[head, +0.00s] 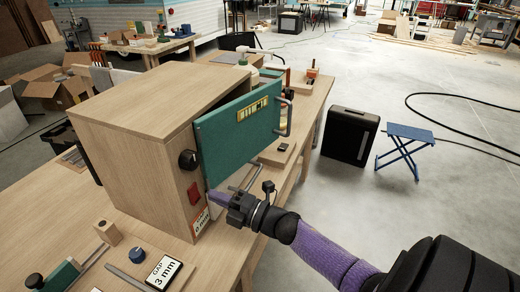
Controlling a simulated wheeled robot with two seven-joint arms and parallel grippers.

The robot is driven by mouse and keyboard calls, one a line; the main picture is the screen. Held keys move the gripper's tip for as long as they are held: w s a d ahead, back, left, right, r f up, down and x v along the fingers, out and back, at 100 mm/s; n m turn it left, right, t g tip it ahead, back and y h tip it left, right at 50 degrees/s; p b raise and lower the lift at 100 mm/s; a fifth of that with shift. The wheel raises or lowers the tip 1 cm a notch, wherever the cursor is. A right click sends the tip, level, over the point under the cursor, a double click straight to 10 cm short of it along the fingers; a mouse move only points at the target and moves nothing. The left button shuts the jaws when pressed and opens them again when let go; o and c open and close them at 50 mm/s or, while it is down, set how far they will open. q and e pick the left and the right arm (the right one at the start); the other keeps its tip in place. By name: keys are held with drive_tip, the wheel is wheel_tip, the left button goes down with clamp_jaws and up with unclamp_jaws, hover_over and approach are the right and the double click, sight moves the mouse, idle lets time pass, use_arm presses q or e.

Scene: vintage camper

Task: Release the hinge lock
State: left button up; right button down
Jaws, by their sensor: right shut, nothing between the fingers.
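A wooden cabinet (140,130) stands on the bench with its teal door (235,135) swung open to the right. The door has a yellow plate (252,109) and a metal bar handle (284,118) at its far edge. On the cabinet's front edge are a black knob (188,160) and a red piece (194,193). I cannot tell which part is the hinge lock. My right gripper (217,198) is shut and empty, just below the door's lower near corner and right of the red piece. I cannot tell if it touches anything. My left gripper is out of view.
The wooden bench (115,225) holds a 3 mm gap card (163,272), a small wooden block (107,232) and a green-handled tool (62,275). A black case (349,136) and a blue folding stool (405,146) stand on the open floor at right.

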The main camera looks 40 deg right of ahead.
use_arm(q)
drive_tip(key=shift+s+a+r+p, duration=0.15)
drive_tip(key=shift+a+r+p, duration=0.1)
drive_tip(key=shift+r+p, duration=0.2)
use_arm(e)
drive_tip(key=s+d+r, duration=0.1)
drive_tip(key=s+d, duration=0.3)
drive_tip(key=s, duration=0.5)
drive_tip(key=shift+s+r, duration=0.15)
drive_tip(key=shift+s, duration=0.05)
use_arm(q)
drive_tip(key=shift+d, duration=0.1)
